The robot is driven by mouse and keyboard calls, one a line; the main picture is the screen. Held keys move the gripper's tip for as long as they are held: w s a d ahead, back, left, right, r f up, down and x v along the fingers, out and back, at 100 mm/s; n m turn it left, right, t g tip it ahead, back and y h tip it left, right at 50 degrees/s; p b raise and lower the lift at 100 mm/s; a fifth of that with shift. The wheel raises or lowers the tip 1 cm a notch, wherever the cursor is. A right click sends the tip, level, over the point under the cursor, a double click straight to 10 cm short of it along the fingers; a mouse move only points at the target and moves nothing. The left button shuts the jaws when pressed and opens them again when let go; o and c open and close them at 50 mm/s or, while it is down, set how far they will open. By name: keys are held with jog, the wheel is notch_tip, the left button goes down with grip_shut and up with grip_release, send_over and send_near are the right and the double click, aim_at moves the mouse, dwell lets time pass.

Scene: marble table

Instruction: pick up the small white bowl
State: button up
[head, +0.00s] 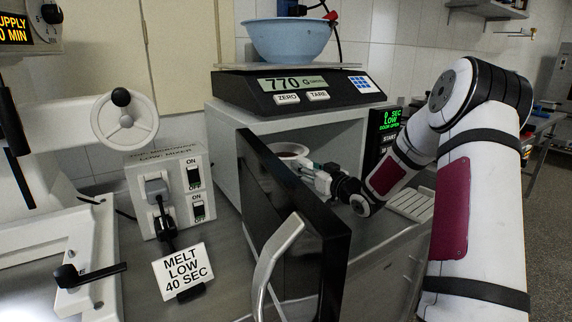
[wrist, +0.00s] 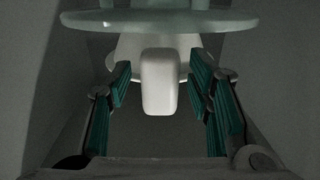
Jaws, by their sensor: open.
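The small white bowl (head: 291,148) stands inside the open microwave, its rim and a dark reddish inside showing above the door edge. My gripper (head: 312,172) reaches into the opening at the bowl's right side; the door hides part of both. In the wrist view my gripper (wrist: 160,78) is open, with a finger on each side of a pale block-like part, seemingly the bowl's handle (wrist: 160,85). Gaps show between that part and both fingers. The bowl's pale body (wrist: 125,48) shows behind it, beside a translucent disc (wrist: 160,20).
The microwave's black door (head: 285,215) stands open in front of the cavity, close to my arm. A scale (head: 300,92) with a blue bowl (head: 290,40) sits on top of the microwave (head: 225,125). A mixer control box (head: 175,190) and a sign (head: 183,272) stand at left.

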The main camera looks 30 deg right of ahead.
grip_shut()
jog(key=shift+r, duration=0.2)
